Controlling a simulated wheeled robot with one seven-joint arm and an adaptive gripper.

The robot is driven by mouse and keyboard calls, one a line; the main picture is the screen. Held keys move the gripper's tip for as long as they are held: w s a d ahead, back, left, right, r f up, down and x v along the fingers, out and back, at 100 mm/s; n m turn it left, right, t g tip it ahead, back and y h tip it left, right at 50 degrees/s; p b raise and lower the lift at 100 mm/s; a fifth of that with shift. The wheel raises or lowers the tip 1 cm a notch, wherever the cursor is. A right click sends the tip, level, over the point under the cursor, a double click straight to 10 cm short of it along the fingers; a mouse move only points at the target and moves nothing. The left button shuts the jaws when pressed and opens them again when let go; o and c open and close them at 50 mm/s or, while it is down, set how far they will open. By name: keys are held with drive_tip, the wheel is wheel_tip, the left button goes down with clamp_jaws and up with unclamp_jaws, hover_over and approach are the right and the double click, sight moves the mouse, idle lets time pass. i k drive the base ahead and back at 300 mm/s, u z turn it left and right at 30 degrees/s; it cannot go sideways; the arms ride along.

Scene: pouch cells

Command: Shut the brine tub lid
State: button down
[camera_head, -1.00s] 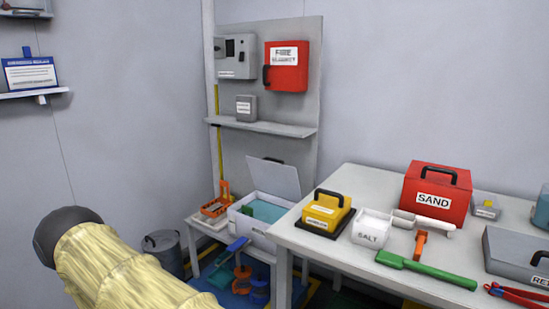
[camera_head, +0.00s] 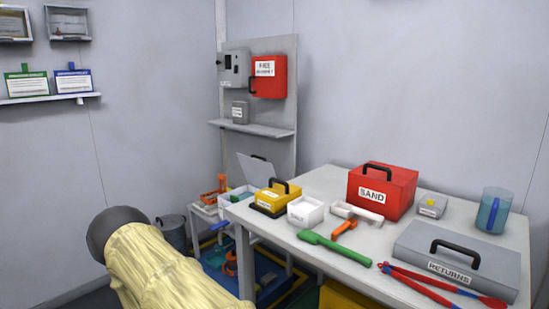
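The brine tub (camera_head: 224,201) is a white box on a low stand in the corner, behind the left end of the big table. A little blue-green content shows inside it. Its pale lid (camera_head: 262,172) stands raised and tilted at the back, so the tub is open. The yellow case on the table hides part of the tub's right side. My arm, in a pale yellow sleeve with a dark rounded joint, shows at the lower left, well apart from the tub. My gripper is not in view.
The big table (camera_head: 350,245) holds a yellow case (camera_head: 284,191), a salt box (camera_head: 305,211), a red sand case (camera_head: 382,190), a green-handled tool (camera_head: 335,248) and a grey returns case (camera_head: 455,260). A grey bin (camera_head: 172,232) stands left of the stand. A shelf board (camera_head: 262,130) rises behind.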

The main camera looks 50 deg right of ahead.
sight(257, 173)
drive_tip(key=u, duration=0.05)
drive_tip(key=k, duration=0.05)
drive_tip(key=z, duration=1.1)
